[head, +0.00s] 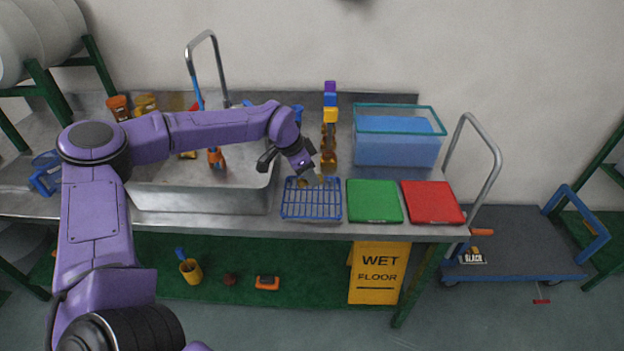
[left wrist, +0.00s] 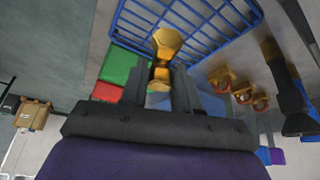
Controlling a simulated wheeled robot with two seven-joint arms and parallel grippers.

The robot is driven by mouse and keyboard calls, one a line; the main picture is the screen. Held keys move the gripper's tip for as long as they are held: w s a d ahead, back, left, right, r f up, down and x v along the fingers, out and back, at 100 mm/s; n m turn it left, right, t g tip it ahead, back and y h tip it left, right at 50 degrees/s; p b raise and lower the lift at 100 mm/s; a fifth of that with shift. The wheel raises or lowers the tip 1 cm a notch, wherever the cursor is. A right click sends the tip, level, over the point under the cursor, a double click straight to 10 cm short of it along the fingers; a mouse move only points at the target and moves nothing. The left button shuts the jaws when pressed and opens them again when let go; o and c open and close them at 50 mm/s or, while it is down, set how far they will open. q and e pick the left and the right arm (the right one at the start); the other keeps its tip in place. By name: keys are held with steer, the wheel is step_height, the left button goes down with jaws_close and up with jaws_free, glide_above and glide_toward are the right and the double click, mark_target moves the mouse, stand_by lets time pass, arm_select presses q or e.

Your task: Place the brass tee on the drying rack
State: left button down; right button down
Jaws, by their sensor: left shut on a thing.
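The drying rack (head: 311,211) is a blue wire rack at the counter's front edge, right of the sink; its grid also shows in the left wrist view (left wrist: 207,22). My left gripper (head: 309,177) is over the rack's back part. In the left wrist view it (left wrist: 158,82) is shut on the brass tee (left wrist: 167,42), a yellow metal fitting sticking out beyond the fingertips toward the rack. Only a small bit of the tee shows in the head view. Whether the tee touches the wires, I cannot tell. My right gripper is not in view.
A green mat (head: 374,202) and a red mat (head: 431,203) lie right of the rack. A water-filled tank (head: 398,139) stands behind them. Several brass fittings (head: 328,150) and coloured blocks (head: 330,100) stand behind the rack. The metal sink (head: 200,200) is to its left.

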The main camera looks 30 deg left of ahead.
arm_select(q)
steer(key=w+f, duration=0.1)
steer(key=w+a+f, duration=0.1)
steer(key=f, duration=0.1)
steer(key=shift+w+f+p, duration=0.15)
steer(key=shift+w+p, duration=0.1)
steer(key=shift+p, duration=0.1)
step_height(320, 180, down, 2)
steer(key=shift+f+p, duration=0.15)
steer(key=shift+p, duration=0.55)
steer(key=shift+f, duration=0.25)
steer(key=c, duration=0.8)
jaws_free()
steer(key=shift+r, duration=0.1)
steer(key=b+v, duration=0.1)
steer(key=v, duration=1.1)
steer(key=shift+s+b, duration=0.1)
steer(key=shift+b, duration=0.3)
